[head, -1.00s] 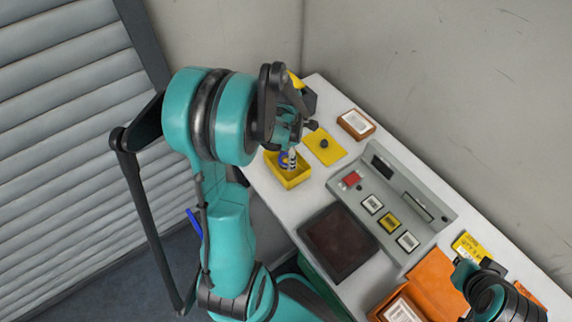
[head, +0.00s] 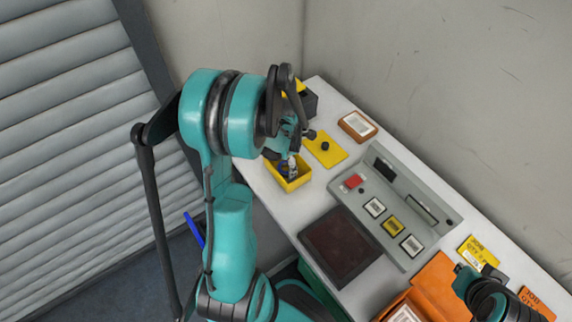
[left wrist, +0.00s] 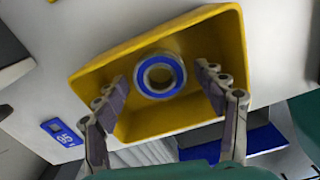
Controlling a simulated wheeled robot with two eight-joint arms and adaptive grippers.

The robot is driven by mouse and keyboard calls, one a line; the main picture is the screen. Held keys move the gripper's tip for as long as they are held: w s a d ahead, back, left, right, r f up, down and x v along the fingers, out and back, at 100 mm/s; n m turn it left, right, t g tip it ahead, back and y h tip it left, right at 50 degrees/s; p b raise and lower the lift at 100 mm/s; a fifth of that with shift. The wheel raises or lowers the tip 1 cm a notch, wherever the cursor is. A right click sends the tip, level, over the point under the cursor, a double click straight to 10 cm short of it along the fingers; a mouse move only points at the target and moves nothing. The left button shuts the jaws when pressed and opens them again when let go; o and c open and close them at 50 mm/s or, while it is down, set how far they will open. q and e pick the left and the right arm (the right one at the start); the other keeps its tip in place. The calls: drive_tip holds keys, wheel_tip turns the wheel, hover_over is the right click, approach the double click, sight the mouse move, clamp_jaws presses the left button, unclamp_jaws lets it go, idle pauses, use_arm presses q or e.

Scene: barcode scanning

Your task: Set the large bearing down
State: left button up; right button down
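The large bearing, a blue ring with a pale metal inner ring (left wrist: 179,74), lies in the yellow bin (left wrist: 110,64) in the left wrist view. The bin also shows on the table in the head view (head: 293,184). My left gripper (head: 287,160) reaches down into the bin. Its two fingers stand on either side of the bearing, with a visible gap on each side, so it is open. In the head view the bearing is mostly hidden by the fingers. My right gripper (head: 478,284) is at the lower right; its fingers are not clear.
A yellow plate with a black knob (head: 325,147) lies beside the bin. A grey panel with label cards (head: 393,205), a dark brown pad (head: 340,246), a brown labelled box (head: 357,126) and orange bins (head: 434,284) occupy the table. A blue-and-white tag (left wrist: 61,132) sits near the bin.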

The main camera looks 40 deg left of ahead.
sight(286, 167)
use_arm(q)
drive_tip(key=shift+r, duration=0.2)
wheel_tip(286, 167, up, 11)
drive_tip(key=p, duration=0.4)
drive_tip(key=s+d+r+m+t, duration=0.2)
drive_tip(key=d+m, duration=0.4)
drive_tip(key=m, duration=0.4)
drive_tip(key=s+d+r+m+t, duration=0.2)
drive_tip(key=d+r+m, duration=0.3)
drive_tip(key=m, duration=0.5)
drive_tip(key=s+d+r+m+t, duration=0.3)
drive_tip(key=d+m, duration=0.4)
drive_tip(key=m, duration=0.3)
drive_tip(key=shift+s+d+r+m+p, duration=0.15)
drive_tip(key=shift+s+r+m+p, duration=0.05)
drive_tip(key=shift+s+m+p, duration=0.1)
